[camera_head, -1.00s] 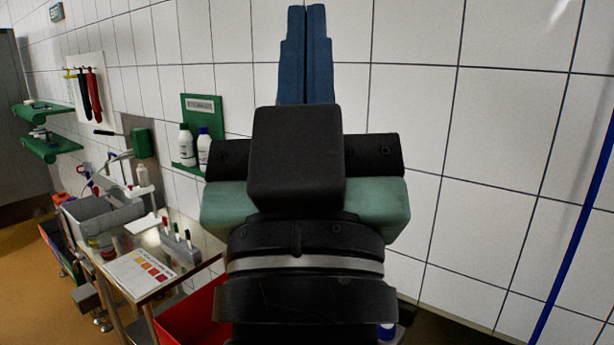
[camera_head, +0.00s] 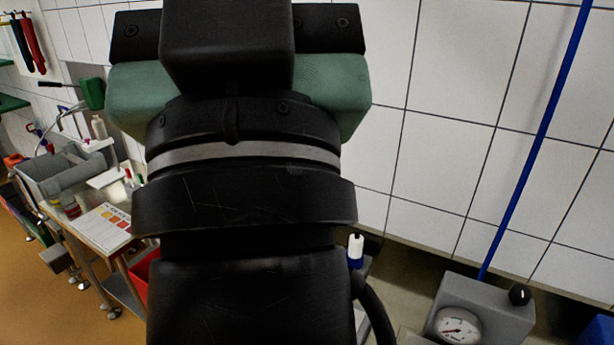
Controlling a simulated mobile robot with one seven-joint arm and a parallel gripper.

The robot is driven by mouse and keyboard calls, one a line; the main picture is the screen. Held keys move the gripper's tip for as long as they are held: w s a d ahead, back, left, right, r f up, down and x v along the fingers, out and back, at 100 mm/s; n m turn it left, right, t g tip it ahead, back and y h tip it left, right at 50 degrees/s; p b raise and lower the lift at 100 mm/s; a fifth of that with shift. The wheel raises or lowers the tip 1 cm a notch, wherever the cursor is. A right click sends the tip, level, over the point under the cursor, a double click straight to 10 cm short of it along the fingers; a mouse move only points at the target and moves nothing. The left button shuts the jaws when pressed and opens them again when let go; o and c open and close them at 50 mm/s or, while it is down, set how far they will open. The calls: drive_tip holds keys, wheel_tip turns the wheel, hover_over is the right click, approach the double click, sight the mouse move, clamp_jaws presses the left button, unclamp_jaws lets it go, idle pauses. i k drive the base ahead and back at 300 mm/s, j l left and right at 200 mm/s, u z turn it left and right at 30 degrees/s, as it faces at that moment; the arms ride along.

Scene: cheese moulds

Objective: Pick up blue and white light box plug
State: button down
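A small upright object with a white top and a blue lower part, likely the light box plug (camera_head: 355,251), shows just right of my arm. It stands near the foot of the tiled wall, and my arm stands close to its left in the picture. My gripper (camera_head: 230,60) fills the upper left middle, raised in front of the wall. Its black and green body shows, but its fingers are cut off by the top edge, so their opening is hidden.
A grey box with a round gauge (camera_head: 480,315) and black knob stands at the lower right, below a blue pipe (camera_head: 540,140). A metal table (camera_head: 88,228) with a colour chart and grey fittings stands at the left. A red bin (camera_head: 141,275) is partly hidden by my arm.

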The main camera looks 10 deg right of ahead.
sight(354, 255)
drive_tip(key=i+z, duration=0.4)
drive_tip(key=i, duration=0.15)
drive_tip(key=i+z, duration=0.35)
drive_tip(key=i, duration=0.2)
drive_tip(key=i+j+z, duration=0.4)
drive_tip(key=i+l, duration=0.1)
